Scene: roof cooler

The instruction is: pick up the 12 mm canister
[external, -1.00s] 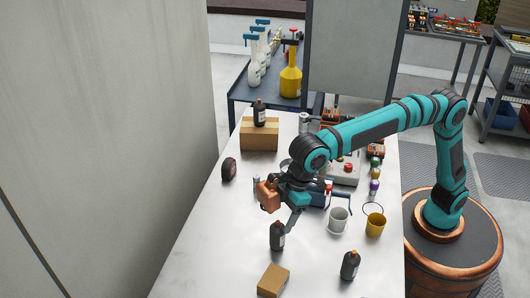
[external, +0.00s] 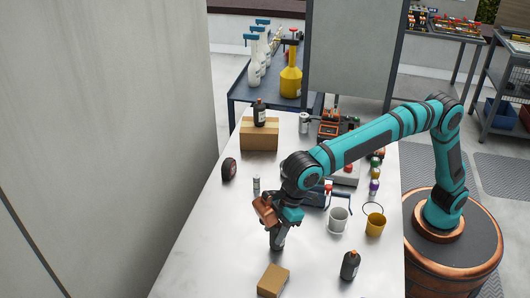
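Dark bottle-like canisters with pale labels and orange-brown tops stand on the white table. One canister (external: 278,243) is directly under my gripper (external: 278,231), its upper part hidden by the fingers. Another canister (external: 350,266) stands upright to the right, near the front. A third canister (external: 260,114) stands on a cardboard box at the back. The labels are too small to read, so I cannot tell which is the 12 mm one. My gripper points down at the first canister; whether the fingers are closed on it is not visible.
A small cardboard box (external: 273,281) lies in front of my gripper. A white mug (external: 338,219) and a yellow mug (external: 375,225) stand to the right. A larger cardboard box (external: 259,135), a tape roll (external: 229,168) and a small pale bottle (external: 256,184) are behind. The table's left-front area is clear.

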